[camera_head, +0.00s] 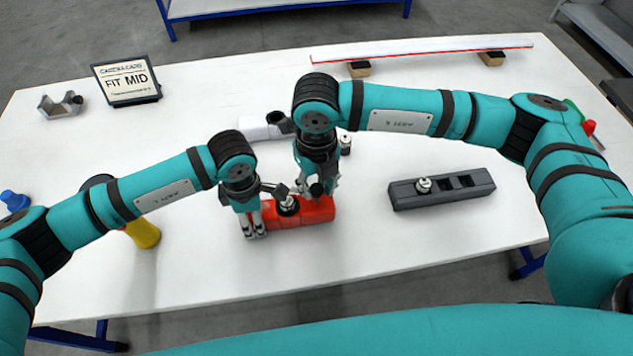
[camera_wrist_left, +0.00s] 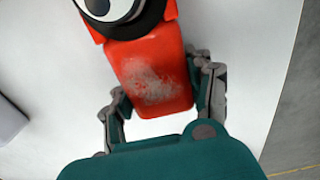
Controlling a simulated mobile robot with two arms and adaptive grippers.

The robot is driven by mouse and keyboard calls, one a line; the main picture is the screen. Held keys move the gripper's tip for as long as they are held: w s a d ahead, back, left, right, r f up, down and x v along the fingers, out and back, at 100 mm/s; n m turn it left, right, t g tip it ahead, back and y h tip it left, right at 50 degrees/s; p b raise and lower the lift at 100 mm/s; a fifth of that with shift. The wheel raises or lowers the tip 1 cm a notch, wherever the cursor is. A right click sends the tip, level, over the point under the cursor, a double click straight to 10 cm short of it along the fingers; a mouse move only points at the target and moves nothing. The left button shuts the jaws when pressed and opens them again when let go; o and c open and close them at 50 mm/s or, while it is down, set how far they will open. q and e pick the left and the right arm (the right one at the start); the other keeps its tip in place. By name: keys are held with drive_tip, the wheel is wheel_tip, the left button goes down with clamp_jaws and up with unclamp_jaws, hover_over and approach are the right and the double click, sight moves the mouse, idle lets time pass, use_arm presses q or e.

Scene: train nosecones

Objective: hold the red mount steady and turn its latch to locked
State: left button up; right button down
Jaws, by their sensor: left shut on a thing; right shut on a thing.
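The red mount (camera_head: 312,212) lies on the white table, left of the table's middle. A black ring with a pale round part (camera_head: 288,203) sits on its top. The mount's worn red end (camera_wrist_left: 152,80) fills the middle of the left wrist view, with the ring at the top edge. My left gripper (camera_head: 256,226) is shut on the mount's left end, one finger on each side. My right gripper (camera_head: 319,188) points down at the mount's right part, shut on what appears to be the latch. Its fingers hide the latch, so its position cannot be told.
A dark grey block (camera_head: 445,191) with square pockets and a small silver part stands to the right. A sign reading "FIT MID" (camera_head: 127,81) and a grey bracket (camera_head: 61,105) stand at the back left. A yellow cylinder (camera_head: 144,234) is left of my left gripper. The front table is clear.

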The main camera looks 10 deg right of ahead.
sight(317, 188)
use_arm(q)
drive_tip(key=shift+a, duration=0.1)
use_arm(e)
drive_tip(key=n, duration=0.5)
idle(0.5)
drive_tip(key=c, duration=1)
unclamp_jaws()
drive_tip(key=shift+r, duration=0.1)
wheel_tip(317, 188, up, 12)
drive_tip(key=shift+f, duration=0.1)
use_arm(q)
drive_tip(key=o, duration=1.3)
drive_tip(key=shift+o, duration=0.2)
